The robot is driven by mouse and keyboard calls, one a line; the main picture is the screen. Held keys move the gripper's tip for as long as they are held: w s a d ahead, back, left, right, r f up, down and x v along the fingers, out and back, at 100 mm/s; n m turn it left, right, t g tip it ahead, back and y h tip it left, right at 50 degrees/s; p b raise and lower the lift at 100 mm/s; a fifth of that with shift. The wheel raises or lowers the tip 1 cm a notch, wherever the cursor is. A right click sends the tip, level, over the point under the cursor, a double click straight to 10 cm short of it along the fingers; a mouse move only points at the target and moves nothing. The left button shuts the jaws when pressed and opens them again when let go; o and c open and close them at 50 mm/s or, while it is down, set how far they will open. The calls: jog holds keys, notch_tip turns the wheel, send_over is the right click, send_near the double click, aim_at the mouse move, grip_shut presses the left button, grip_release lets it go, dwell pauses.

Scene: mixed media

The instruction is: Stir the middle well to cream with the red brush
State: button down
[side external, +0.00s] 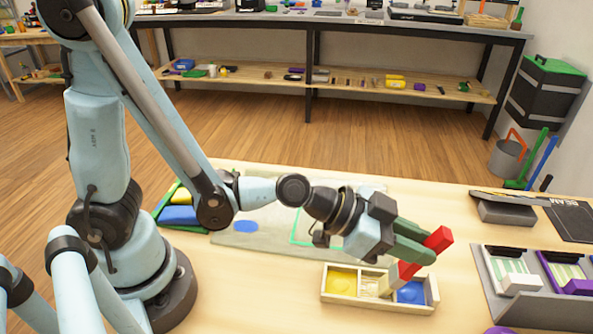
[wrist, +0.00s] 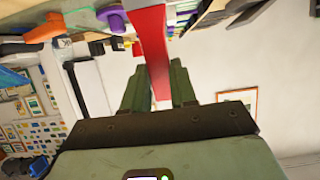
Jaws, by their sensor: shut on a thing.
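My gripper (side external: 424,248) is shut on the red brush, its green fingers closed around the red handle (side external: 438,239). The brush tilts, with its handle end up to the right and its lower end down to the left over the paint tray (side external: 366,302). The brush tip is at the middle well (side external: 370,286), which looks pale; whether it touches the bottom is unclear. The left well (side external: 342,281) holds yellow and the right well (side external: 411,293) blue. In the wrist view the red brush (wrist: 151,42) stands between the two green fingers (wrist: 158,84).
A grey rack (side external: 490,300) with purple and white items stands to the right. A pale board (side external: 265,243) with a blue oval and a green outline lies behind the tray. A grey wedge-shaped stand (side external: 505,213) is at the back right. Bare table lies in front of the tray.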

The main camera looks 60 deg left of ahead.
jog(key=shift+f, duration=0.1)
dwell(0.3)
jog(key=shift+s+a, duration=0.55)
jog(key=shift+a, duration=0.05)
jog(key=shift+s+a, duration=0.4)
jog(key=shift+s, duration=0.05)
dwell(0.3)
jog(key=shift+w+d, duration=0.1)
jog(key=shift+w+d, duration=0.95)
